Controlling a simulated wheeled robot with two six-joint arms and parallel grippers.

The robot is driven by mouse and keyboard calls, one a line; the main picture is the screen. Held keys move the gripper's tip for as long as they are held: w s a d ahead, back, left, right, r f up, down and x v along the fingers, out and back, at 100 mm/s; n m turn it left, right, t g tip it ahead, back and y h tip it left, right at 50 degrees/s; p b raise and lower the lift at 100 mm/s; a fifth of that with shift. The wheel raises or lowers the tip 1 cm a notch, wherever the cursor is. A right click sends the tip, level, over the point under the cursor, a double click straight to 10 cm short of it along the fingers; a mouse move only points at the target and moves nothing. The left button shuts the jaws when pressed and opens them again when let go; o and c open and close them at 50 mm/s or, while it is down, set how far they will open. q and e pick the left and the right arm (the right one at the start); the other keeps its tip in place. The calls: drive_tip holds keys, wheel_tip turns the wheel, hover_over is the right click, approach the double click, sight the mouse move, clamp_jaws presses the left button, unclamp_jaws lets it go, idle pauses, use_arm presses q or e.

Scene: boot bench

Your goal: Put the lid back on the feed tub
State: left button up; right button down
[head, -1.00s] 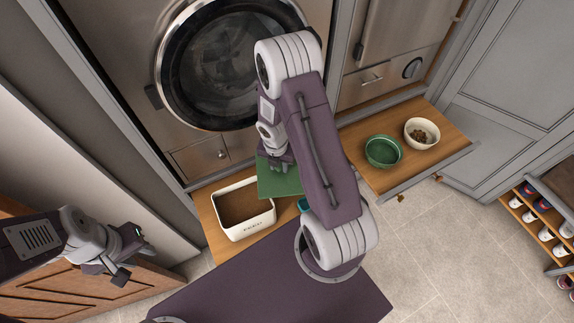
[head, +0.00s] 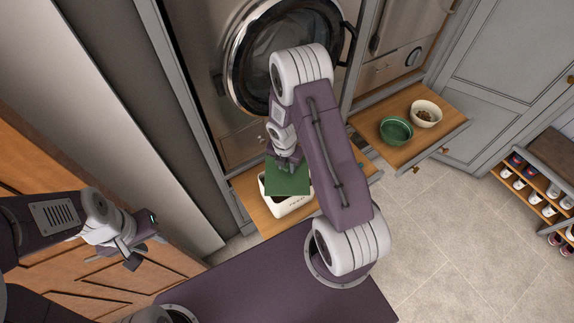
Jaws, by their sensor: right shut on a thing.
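The feed tub (head: 289,208) is a cream rectangular box with dark lettering, standing on the wooden shelf below the washer. The green lid (head: 288,180) is a flat rectangle over the tub and hides most of its opening. My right gripper (head: 288,164) is shut on the lid at its far side. I cannot tell whether the lid touches the rim; part of the tub shows at its left and front. My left gripper (head: 140,256) is far to the left of the tub, over the wooden door, and its fingers look apart with nothing between them.
The washer (head: 283,55) stands behind the tub. A second pull-out shelf (head: 455,125) at the right holds a green bowl (head: 395,131) and a cream bowl (head: 427,114) with feed. A wooden door (head: 75,230) is at the left. A shoe rack (head: 535,196) stands far right.

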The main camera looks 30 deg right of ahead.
sight(287, 171)
wheel_tip(287, 171, down, 5)
drive_tip(key=b, duration=0.3)
drive_tip(key=shift+d+b, duration=0.15)
drive_tip(key=shift+b, duration=0.2)
drive_tip(key=shift+r, duration=0.1)
drive_tip(key=shift+p, duration=0.4)
idle(0.4)
idle(0.9)
idle(0.4)
